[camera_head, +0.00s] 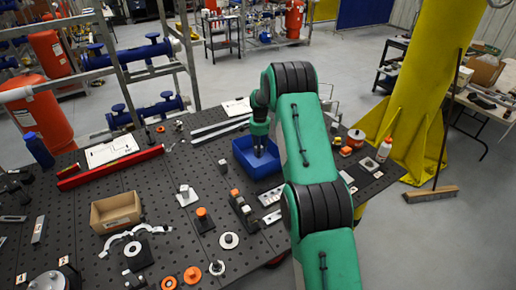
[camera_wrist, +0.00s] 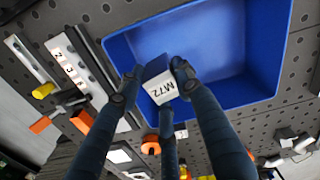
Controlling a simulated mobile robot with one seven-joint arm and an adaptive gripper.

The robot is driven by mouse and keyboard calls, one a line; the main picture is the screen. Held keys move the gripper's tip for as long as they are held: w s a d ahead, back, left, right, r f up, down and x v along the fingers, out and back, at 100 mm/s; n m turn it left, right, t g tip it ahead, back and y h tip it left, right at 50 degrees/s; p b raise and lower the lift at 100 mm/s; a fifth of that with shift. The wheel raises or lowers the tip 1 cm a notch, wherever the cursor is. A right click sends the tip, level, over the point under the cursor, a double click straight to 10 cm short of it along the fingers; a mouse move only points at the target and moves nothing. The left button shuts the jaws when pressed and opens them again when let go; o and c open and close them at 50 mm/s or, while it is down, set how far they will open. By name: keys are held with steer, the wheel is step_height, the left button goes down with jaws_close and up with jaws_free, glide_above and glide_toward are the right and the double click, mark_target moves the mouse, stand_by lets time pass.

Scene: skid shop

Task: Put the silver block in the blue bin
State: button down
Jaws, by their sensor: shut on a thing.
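The blue bin (camera_head: 243,158) stands on the dark perforated table, below the end of my arm in the head view. In the wrist view the blue bin (camera_wrist: 225,50) fills the upper middle, and its inside looks empty. My gripper (camera_wrist: 158,75) is shut on a silver block (camera_wrist: 162,88) marked "M72", held between its fingers in front of the bin's near wall. In the head view my gripper (camera_head: 260,147) is at the bin, over its opening. The block is hard to make out there. I cannot tell its height above the bin floor.
A cardboard box (camera_head: 116,211), a red level (camera_head: 110,167) and several small parts lie on the table left of and in front of the bin. A white bottle (camera_head: 384,149) stands at the right edge. A yellow column (camera_head: 422,90) rises behind.

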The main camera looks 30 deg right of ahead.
mark_target(260, 163)
steer(key=shift+m, duration=1.3)
steer(key=shift+f+p, duration=0.4)
steer(key=shift+f, duration=2.7)
steer(key=shift+f, duration=0.1)
steer(key=shift+f, duration=1.8)
steer(key=shift+f, duration=0.1)
steer(key=c, duration=1.2)
jaws_free()
